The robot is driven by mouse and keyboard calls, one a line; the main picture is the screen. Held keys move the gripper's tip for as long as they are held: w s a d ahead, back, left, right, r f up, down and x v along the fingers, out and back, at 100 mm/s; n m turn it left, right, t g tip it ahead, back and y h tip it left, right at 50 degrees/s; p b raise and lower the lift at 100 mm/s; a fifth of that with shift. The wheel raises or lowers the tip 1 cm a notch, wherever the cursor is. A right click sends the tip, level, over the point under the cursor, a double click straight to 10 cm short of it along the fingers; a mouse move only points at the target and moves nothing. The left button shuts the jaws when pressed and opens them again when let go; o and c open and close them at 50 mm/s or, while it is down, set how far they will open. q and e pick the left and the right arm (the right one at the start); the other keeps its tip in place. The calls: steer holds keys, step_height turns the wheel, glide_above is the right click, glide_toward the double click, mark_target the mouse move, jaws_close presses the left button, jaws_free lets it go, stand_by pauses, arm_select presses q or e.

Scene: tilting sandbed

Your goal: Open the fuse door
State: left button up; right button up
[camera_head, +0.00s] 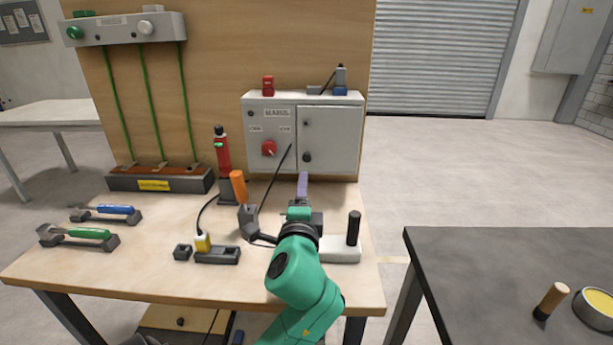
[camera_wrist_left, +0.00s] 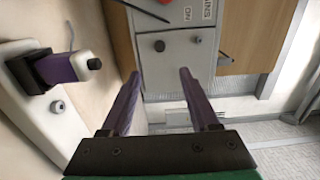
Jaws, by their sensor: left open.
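The grey fuse box (camera_head: 275,118) stands at the back of the workbench against the wooden board. Its fuse door (camera_head: 338,130) is the right part of the front and looks shut, with a dark knob (camera_head: 306,157) low on its left side. My left gripper (camera_head: 303,178) is in front of and below the door, its purple fingers pointing toward the box. In the left wrist view the fingers (camera_wrist_left: 162,85) are spread apart with nothing between them. The box (camera_wrist_left: 185,70) lies beyond the fingertips, with a dark knob on its face. My right gripper is not in view.
A red rotary switch (camera_head: 269,148) sits on the box's left part. A thin black rod (camera_head: 275,180) rises left of my gripper, near an orange handle (camera_head: 238,187). A pale block with a black handle (camera_head: 354,228) stands right of my wrist. A dark table (camera_head: 470,260) is at right.

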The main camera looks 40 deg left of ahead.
mark_target(307, 159)
arm_select(q)
steer(key=p+x, duration=0.2)
steer(key=x, duration=1.2)
steer(key=shift+w+a, duration=0.25)
steer(key=shift+a, duration=0.05)
jaws_close()
steer(key=shift+d+f, duration=0.1)
stand_by(0.5)
